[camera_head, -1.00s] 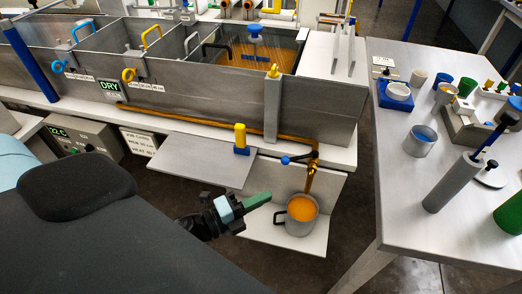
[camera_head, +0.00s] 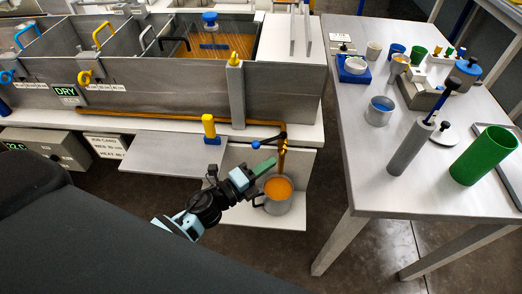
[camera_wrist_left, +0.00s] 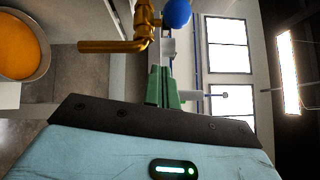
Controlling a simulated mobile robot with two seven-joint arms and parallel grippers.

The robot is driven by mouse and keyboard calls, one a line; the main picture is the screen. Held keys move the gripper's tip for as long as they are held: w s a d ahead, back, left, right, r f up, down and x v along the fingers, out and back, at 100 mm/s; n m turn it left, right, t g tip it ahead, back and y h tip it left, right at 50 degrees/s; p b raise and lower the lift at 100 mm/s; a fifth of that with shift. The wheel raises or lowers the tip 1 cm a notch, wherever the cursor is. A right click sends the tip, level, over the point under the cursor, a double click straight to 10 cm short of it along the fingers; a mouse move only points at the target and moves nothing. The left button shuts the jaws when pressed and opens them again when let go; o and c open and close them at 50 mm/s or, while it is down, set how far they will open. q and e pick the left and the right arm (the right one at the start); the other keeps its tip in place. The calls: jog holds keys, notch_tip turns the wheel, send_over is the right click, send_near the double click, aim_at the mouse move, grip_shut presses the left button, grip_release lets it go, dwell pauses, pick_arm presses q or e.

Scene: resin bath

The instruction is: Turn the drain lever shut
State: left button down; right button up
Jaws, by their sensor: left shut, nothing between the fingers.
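The drain lever (camera_head: 267,140) is a dark bar with a blue ball on its left end, joined to a brass drain valve (camera_head: 282,148) below the bath's front edge. In the wrist view the blue ball (camera_wrist_left: 177,12) and brass valve (camera_wrist_left: 115,46) lie beyond the fingertips. Orange resin shows under the spout, above a grey mug (camera_head: 277,206) holding orange resin; the mug also shows in the wrist view (camera_wrist_left: 22,48). My left gripper (camera_head: 266,166), with green fingers, is shut and empty just below the lever, seemingly apart from it. My right gripper is out of view.
The resin bath (camera_head: 150,95) rises behind. A table (camera_head: 350,150) with cups and a green cylinder (camera_head: 484,155) stands right, across a floor gap.

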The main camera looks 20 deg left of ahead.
aim_at(257, 148)
pick_arm(q)
jog(key=shift+w+a+r, duration=0.2)
jog(key=shift+w+a, duration=0.45)
jog(key=shift+w, duration=0.15)
jog(key=shift+w+a+r, duration=0.2)
jog(key=shift+w+a, duration=0.4)
jog(key=shift+w, duration=0.2)
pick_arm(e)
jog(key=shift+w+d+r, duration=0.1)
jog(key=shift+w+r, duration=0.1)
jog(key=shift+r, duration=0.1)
pick_arm(q)
jog(key=shift+w+a, duration=0.5)
jog(key=shift+a, duration=0.35)
jog(key=shift+s+f, duration=0.1)
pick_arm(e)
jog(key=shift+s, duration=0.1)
